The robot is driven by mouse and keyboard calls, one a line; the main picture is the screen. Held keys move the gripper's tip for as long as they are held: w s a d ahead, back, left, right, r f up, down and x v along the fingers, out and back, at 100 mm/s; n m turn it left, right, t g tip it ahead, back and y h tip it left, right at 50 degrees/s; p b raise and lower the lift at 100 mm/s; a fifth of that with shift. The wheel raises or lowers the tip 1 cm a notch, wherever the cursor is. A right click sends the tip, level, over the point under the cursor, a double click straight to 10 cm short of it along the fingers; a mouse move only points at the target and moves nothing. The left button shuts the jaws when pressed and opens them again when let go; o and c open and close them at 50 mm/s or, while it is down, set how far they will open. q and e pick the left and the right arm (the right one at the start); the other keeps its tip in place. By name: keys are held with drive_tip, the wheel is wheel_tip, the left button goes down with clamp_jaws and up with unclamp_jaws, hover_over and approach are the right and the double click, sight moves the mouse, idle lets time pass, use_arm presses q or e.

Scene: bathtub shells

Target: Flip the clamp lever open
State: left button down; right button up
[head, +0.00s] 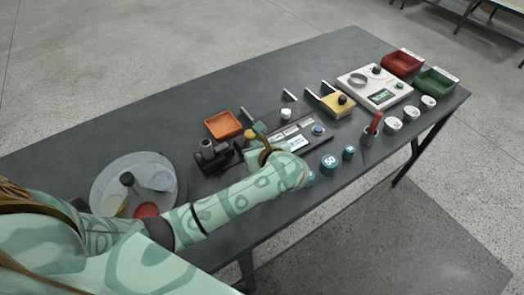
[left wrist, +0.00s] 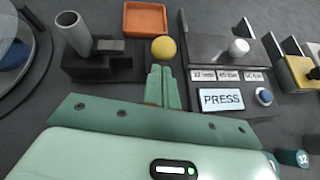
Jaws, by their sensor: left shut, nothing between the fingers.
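My left gripper (left wrist: 163,70) is shut and empty, with its pale green fingers together. In the head view its fingertips (head: 259,128) are partly hidden by the wrist. A yellow ball-shaped knob (left wrist: 163,49) lies just beyond the fingertips; it also shows in the head view (head: 249,134). I cannot tell whether the fingers touch it. It is beside a dark fixture (left wrist: 105,62) with a grey tube. A small grey block with an upright red handle (head: 376,122) stands farther right in the head view. Which of these is the clamp lever is not certain. My right gripper is not in view.
An orange tray (head: 222,124) stands behind the dark fixture. A panel labelled PRESS (left wrist: 222,100) with a blue button is right of the fingers. A round clear-topped disc (head: 110,170) lies at left. Teal and white weights line the front edge. The table's back left is clear.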

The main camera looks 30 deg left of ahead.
use_arm(q)
drive_tip(key=shift+w+a+f, duration=0.2)
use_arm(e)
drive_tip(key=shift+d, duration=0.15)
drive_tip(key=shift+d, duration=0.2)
use_arm(q)
drive_tip(key=shift+r, duration=0.15)
